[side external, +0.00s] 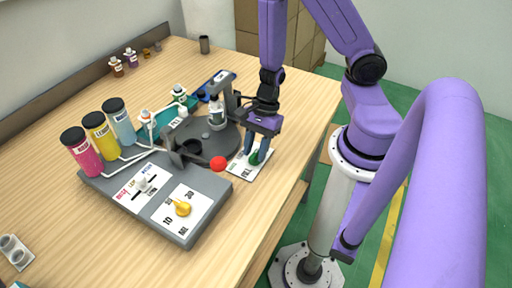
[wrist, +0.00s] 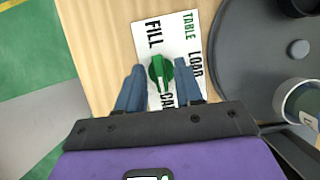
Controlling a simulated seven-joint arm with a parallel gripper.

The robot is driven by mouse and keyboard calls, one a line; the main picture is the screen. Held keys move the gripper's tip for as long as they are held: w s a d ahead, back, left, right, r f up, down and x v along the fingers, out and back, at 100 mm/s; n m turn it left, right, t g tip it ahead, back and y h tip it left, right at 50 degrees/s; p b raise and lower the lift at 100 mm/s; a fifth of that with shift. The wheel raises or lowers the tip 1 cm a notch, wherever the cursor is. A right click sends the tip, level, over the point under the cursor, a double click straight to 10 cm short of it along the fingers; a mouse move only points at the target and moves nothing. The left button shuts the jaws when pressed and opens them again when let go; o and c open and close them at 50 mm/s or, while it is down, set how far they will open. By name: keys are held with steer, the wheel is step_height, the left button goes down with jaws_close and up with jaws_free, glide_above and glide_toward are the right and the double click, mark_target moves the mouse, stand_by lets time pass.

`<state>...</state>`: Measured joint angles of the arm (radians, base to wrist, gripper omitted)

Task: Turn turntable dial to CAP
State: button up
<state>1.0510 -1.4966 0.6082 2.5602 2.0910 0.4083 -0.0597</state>
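The turntable dial is a green knob (wrist: 160,72) on a white plate (wrist: 178,42) lettered TABLE, FILL, LOAD and CAP. A white mark shows on the knob, but I cannot tell for sure which word it points at. My gripper (wrist: 159,67) is over the plate with one blue-grey finger on each side of the knob. The fingers are apart, with narrow gaps seeming to show beside the knob. In the side view, my gripper (side external: 256,148) points down at the knob (side external: 255,157), which is partly hidden by the fingers.
The dark grey turntable (side external: 228,148) with a bottle (side external: 216,112) lies left of my gripper. A red button (side external: 218,163) is close by. A grey control box (side external: 160,205) with a yellow dial (side external: 182,208) stands in front. The table's right edge is near.

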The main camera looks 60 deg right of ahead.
mark_target(258, 149)
steer(key=shift+r, duration=0.1)
stand_by(0.3)
steer(key=shift+v, duration=1.35)
step_height(258, 149, up, 7)
steer(key=s+r+n+h, duration=0.2)
steer(key=s+r+n, duration=0.2)
steer(key=n, duration=1.1)
steer(key=s+a+r+n+h, duration=0.1)
steer(key=s+r+n, duration=0.3)
steer(key=n, duration=1.1)
steer(key=shift+s+a+r+n+h, duration=0.15)
steer(key=shift+s+a+n+h, duration=0.1)
steer(key=shift+s+n+h, duration=0.25)
